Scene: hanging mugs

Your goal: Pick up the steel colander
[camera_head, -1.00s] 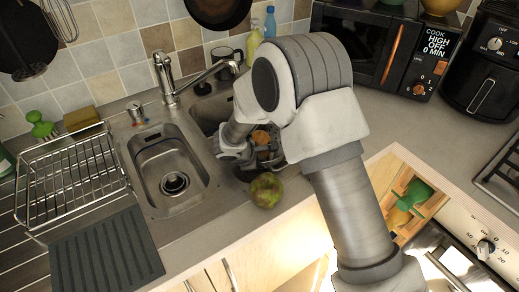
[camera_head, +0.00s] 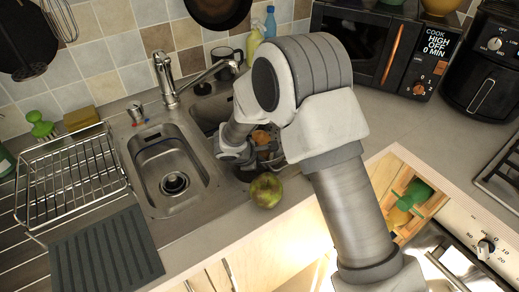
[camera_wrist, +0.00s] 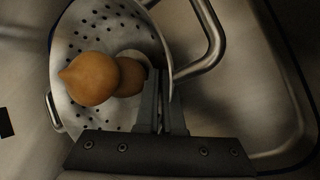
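The steel colander (camera_wrist: 112,32) fills the upper left of the wrist view, a pale perforated bowl with a curved metal handle at right. A brown, round-bodied item (camera_wrist: 88,80), perhaps a squash or onion, lies inside it. My gripper (camera_wrist: 160,88) reaches in at the colander's near rim, its two fingers close together with the rim running between them. In the head view the colander (camera_head: 267,155) shows only partly in the right sink basin, behind my arm. My fingertips are hidden there.
The left sink basin (camera_head: 170,172) is empty, with a tap (camera_head: 165,75) behind it. A green-red apple (camera_head: 266,190) sits on the counter edge in front of the colander. A wire dish rack (camera_head: 75,170) stands at left. An open drawer (camera_head: 440,208) is at right.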

